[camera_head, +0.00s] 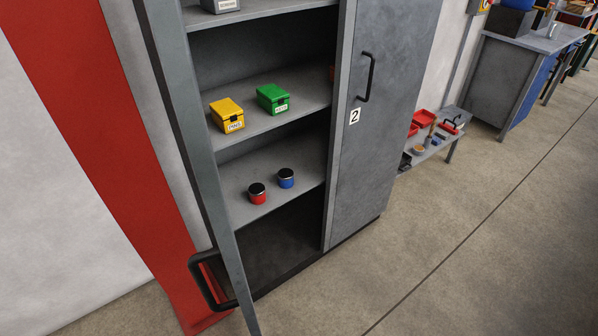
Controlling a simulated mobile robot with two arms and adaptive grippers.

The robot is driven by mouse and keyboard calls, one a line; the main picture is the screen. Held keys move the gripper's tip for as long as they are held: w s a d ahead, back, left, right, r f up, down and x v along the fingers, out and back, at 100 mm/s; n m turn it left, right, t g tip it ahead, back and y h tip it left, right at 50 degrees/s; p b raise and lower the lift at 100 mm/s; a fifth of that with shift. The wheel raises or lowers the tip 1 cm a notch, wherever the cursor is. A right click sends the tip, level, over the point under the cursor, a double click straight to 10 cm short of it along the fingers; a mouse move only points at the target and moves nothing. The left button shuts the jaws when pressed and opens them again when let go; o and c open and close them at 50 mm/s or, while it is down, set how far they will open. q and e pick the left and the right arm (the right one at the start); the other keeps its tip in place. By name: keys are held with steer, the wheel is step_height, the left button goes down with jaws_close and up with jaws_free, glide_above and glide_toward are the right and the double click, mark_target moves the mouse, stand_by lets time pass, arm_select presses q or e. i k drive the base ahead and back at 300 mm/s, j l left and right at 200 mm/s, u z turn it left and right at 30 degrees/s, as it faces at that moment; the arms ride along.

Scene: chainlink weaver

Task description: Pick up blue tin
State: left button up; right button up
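The blue tin (286,179) is a small round tin with a dark lid. It stands upright on a lower shelf (240,172) inside the grey cabinet. A red tin (257,194) of the same shape stands just to its left, a small gap apart. Neither of my grippers shows in the head view.
The cabinet's left door (190,165) stands open; the right door (380,120), marked 2, is shut. A yellow box (227,115) and a green box (272,98) sit on the shelf above. A low bench (432,147) with red trays stands right. The floor in front is clear.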

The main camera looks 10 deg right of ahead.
mark_target(285, 176)
steer(key=i+l, duration=0.15)
steer(key=l, duration=0.3)
steer(key=i+l+u, duration=0.15)
steer(key=l, duration=0.3)
steer(key=i+l, duration=0.1)
steer(key=l, duration=0.4)
steer(key=j+u, duration=0.05)
